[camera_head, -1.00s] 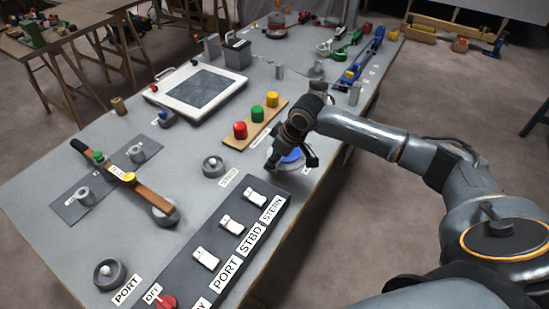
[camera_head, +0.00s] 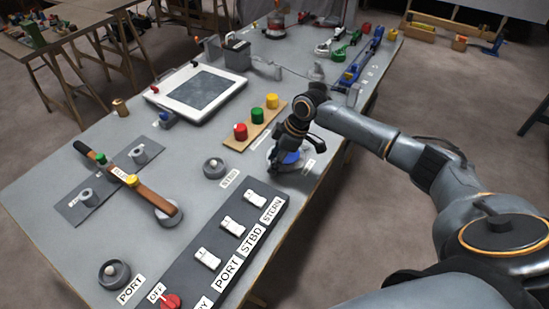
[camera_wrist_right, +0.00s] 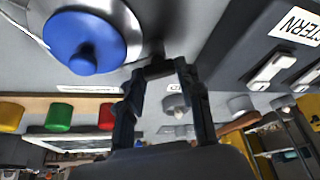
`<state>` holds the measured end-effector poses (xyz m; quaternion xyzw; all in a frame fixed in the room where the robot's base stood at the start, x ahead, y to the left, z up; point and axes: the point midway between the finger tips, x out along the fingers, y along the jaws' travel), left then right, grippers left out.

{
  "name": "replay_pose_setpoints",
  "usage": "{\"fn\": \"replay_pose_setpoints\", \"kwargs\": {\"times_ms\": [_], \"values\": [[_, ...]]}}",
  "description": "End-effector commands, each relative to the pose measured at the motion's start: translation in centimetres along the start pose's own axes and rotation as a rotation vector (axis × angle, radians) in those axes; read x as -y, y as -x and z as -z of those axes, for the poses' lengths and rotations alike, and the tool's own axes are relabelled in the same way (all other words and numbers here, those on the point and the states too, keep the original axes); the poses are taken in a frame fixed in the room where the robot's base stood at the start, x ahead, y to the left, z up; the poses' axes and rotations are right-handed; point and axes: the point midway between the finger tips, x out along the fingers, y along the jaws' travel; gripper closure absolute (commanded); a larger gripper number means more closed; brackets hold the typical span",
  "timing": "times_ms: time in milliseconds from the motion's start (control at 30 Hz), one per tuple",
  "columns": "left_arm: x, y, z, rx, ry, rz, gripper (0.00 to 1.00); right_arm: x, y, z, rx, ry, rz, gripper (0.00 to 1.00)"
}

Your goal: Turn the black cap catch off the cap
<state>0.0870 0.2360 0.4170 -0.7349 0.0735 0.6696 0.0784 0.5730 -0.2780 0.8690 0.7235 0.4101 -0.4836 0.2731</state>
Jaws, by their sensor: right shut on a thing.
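The blue cap (camera_wrist_right: 84,42) sits on a round pale metal fitting, with a knob on its top. In the head view the blue cap (camera_head: 291,157) is partly hidden behind my right gripper (camera_head: 275,166). In the wrist view my right gripper (camera_wrist_right: 156,70) has its two fingertips close together beside the fitting, on a small dark piece that I take to be the black cap catch (camera_wrist_right: 157,48). Most of the catch is hidden by the fingertips. Whether it is turned off the cap cannot be told. My left gripper is not in view.
A dark switch panel (camera_head: 190,277) with labelled white rockers lies in front. A board with red, green and yellow buttons (camera_head: 240,143) lies behind the cap. A round STBD fitting (camera_head: 214,168) stands to the left. The table's right edge runs close beside the cap.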

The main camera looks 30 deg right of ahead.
Motion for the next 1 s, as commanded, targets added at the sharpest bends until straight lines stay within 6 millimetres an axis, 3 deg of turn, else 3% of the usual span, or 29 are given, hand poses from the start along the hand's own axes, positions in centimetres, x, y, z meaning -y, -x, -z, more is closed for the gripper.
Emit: {"fn": "replay_pose_setpoints", "kwargs": {"times_ms": [1000], "values": [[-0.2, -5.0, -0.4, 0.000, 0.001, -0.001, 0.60, -0.5, -0.4, 0.3, -0.001, 0.846, 0.350, 0.96]]}}
